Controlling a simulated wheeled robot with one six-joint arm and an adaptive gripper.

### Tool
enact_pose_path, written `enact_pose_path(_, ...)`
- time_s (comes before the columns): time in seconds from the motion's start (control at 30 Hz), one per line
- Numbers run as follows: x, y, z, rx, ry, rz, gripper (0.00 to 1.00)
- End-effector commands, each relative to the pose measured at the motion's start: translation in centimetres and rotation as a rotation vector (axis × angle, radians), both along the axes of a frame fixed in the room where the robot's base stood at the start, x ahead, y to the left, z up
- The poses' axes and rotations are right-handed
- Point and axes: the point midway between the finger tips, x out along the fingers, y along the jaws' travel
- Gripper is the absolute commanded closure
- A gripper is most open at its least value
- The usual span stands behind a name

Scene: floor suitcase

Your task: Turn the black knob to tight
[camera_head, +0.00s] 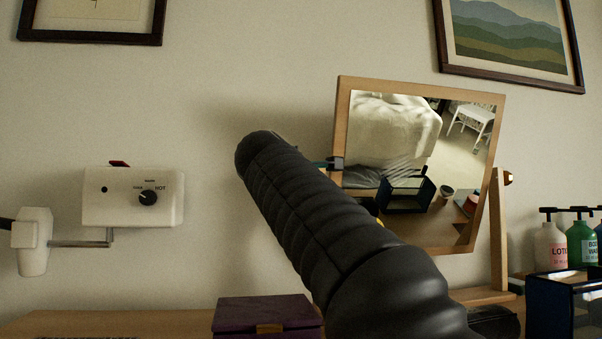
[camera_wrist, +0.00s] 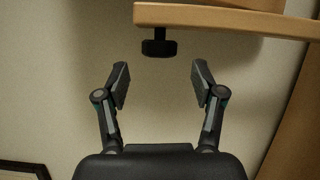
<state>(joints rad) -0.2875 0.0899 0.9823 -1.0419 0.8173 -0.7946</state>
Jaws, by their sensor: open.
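In the wrist view a black knob (camera_wrist: 160,48) on a short stem sticks out from the edge of a light wooden bar (camera_wrist: 215,16). My gripper (camera_wrist: 160,78) is open, its two fingers spread to either side of the knob's line. The knob sits just beyond the fingertips, centred between them and apart from both. In the head view my dark ribbed arm covers most of my gripper; a small dark finger part shows at the left edge of the tilted wooden-framed mirror (camera_head: 343,130). This knob is hidden there.
A purple box (camera_head: 265,313) stands below my arm. Pump bottles (camera_head: 580,242) and a dark blue bin (camera_head: 565,305) stand at right. Framed pictures hang above.

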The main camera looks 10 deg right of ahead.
Motion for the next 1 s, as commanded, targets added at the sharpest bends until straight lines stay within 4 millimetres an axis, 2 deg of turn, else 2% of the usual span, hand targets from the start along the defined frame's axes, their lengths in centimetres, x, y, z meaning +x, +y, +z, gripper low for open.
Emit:
enact_pose_path(0.1,2.1,-0.9,0.1,0.001,0.002,-0.002,0.32)
enact_pose_path(0.33,4.7,-2.0,0.1,0.0,0.001,-0.001,0.32)
enact_pose_path(0.77,5.5,-2.3,0.0,0.001,-0.001,0.0,0.32)
enact_pose_path(0.87,5.4,-2.3,0.0,0.001,-0.001,0.0,0.55)
enact_pose_path(1.0,5.4,-2.3,0.0,0.0,0.0,0.0,0.9)
